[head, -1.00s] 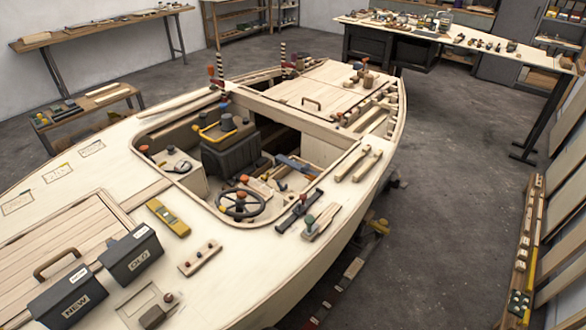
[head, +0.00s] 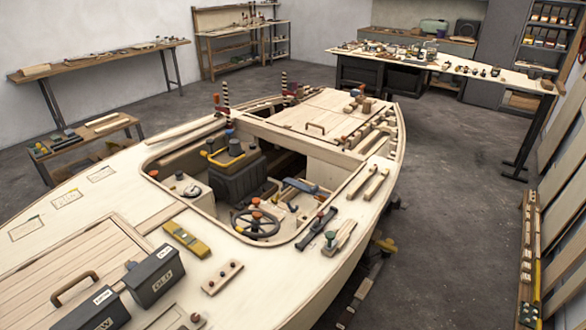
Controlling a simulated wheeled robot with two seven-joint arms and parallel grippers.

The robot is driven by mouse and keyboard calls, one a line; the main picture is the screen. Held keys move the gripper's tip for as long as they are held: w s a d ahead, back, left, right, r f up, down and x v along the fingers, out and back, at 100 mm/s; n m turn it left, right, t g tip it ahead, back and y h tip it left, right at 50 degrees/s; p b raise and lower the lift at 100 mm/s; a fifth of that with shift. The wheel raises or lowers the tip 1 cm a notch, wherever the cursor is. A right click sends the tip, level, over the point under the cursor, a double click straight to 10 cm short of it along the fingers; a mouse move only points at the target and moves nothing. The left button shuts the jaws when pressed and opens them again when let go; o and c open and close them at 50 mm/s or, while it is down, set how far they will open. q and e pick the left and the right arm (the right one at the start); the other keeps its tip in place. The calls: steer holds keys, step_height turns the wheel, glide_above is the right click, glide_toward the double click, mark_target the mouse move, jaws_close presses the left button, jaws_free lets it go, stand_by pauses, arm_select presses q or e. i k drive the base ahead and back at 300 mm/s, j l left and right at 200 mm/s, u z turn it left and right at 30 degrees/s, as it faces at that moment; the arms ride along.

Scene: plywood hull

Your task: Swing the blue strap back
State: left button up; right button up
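A flat blue piece (head: 300,185), which looks like the blue strap, lies in the open cockpit of the plywood boat, beyond the steering wheel (head: 257,225). It slants down to the right, over or beside some small pale and orange parts. It is small here, and I cannot tell how its ends are fixed. Neither of my grippers is in view.
Two dark boxes, one marked OLD (head: 155,276), stand on the near deck. A yellow tool (head: 187,239) and a wooden block with dark knobs (head: 222,277) lie nearby. Benches line the walls.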

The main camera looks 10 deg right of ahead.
mark_target(314, 192)
steer(key=l+u, duration=0.1)
steer(key=u, duration=0.35)
steer(key=i+l+u, duration=0.1)
steer(key=l+u, duration=0.2)
steer(key=l, duration=0.25)
steer(key=l+u, duration=0.3)
steer(key=l, duration=0.25)
